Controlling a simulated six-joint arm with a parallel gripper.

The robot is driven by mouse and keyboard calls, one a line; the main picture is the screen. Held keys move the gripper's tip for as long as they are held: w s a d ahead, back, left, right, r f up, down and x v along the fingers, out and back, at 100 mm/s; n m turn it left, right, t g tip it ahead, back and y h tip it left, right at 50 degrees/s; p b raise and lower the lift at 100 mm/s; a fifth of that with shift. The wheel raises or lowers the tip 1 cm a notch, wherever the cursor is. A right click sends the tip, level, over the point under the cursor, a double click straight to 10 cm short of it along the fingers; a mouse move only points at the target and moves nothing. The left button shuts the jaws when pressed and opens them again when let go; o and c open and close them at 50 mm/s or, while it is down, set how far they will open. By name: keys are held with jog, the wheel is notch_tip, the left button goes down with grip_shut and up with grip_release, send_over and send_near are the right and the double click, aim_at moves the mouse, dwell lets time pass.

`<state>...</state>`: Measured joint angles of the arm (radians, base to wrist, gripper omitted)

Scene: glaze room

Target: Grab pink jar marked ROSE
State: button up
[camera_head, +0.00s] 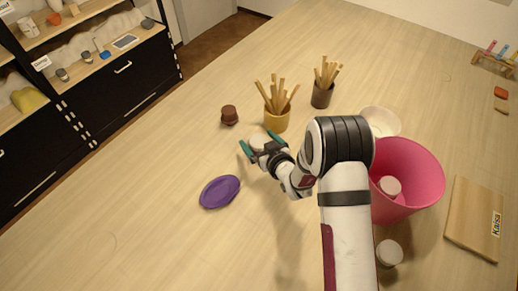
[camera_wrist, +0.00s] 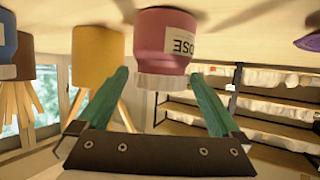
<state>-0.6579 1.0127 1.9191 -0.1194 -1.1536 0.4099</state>
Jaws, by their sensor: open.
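The pink jar marked ROSE (camera_wrist: 165,38) shows upside down in the wrist view, with its label partly cut off on the right and its white lid below. In the head view only its pale lid (camera_head: 259,140) shows clearly, between the teal fingers of my gripper (camera_head: 261,145). My gripper also shows in the wrist view (camera_wrist: 158,78), open, with one finger on each side of the jar's lid end. I cannot tell whether either finger touches the jar.
A yellow cup (camera_head: 276,121) and a dark cup (camera_head: 322,97), both with wooden sticks, stand behind. A brown jar (camera_head: 229,115) and purple dish (camera_head: 220,191) lie left. A pink bucket (camera_head: 419,165), white bowl (camera_head: 381,120) and cutting board (camera_head: 474,222) are right. The front left table is clear.

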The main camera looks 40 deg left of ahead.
grip_shut()
dwell(0.4)
